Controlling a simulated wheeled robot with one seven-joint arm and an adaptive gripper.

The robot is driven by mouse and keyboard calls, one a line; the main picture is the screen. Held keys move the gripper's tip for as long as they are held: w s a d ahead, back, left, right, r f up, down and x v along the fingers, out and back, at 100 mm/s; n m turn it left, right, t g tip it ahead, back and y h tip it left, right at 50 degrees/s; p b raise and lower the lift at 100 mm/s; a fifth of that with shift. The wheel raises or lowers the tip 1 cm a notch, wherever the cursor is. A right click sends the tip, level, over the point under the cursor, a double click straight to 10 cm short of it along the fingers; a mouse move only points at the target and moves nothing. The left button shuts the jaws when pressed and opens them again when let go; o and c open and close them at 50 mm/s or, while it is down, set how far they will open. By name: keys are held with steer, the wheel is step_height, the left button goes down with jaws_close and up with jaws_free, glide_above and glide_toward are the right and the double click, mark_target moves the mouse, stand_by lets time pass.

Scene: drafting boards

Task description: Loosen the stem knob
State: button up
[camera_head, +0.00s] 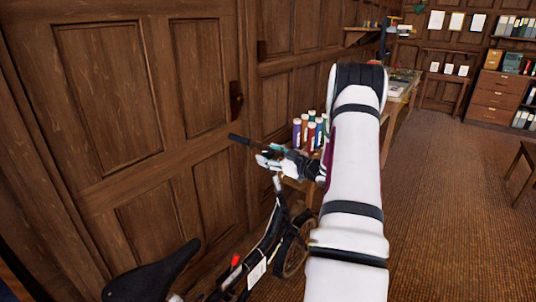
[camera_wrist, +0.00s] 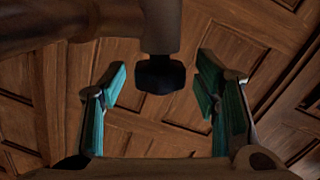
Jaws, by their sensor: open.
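In the wrist view a dark knob (camera_wrist: 160,76) hangs at the end of a short brown-grey stem piece (camera_wrist: 161,25). It lies between the two teal-padded fingers of my gripper (camera_wrist: 160,92), with a gap on each side. My gripper is open and holds nothing. In the head view my gripper (camera_head: 268,160) is at the handlebar of a dark folding bicycle (camera_head: 262,250), above its pale stem (camera_head: 277,184). The knob cannot be made out in the head view, where my gripper and arm cover that area.
A panelled wooden wall (camera_head: 110,90) stands close behind and left of the bicycle. The black saddle (camera_head: 150,278) is at lower left. Several coloured tubes (camera_head: 311,130) stand beyond my gripper. A bench (camera_head: 400,95) runs behind my arm. The brown floor (camera_head: 450,200) at right is largely clear.

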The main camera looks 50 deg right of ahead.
steer(key=s, duration=1.1)
steer(key=shift+r, duration=0.25)
steer(key=shift+a, duration=0.1)
steer(key=w+a+r+m+g+h, duration=0.1)
steer(key=w+a+r+g+h, duration=0.15)
steer(key=w+a+r, duration=0.35)
steer(key=w+a+r+m+g+h, duration=0.1)
steer(key=w+a+r+g+h, duration=0.15)
steer(key=w+a+r, duration=0.4)
steer(key=s+a+r+m+g, duration=0.1)
steer(key=s+a+r, duration=0.2)
steer(key=a, duration=0.2)
steer(key=s+a+r+m+g, duration=0.1)
steer(key=s+a+r+g, duration=0.1)
steer(key=s+a+r, duration=0.25)
steer(key=s+a+f+g+y, duration=0.2)
steer(key=s+a, duration=0.8)
steer(key=a, duration=0.2)
steer(key=s+a+f+g+y, duration=0.2)
steer(key=s+a+y, duration=0.1)
steer(key=s+a, duration=0.8)
steer(key=shift+s+a+f+g, duration=0.25)
steer(key=shift+a+g, duration=0.1)
steer(key=shift+g, duration=0.05)
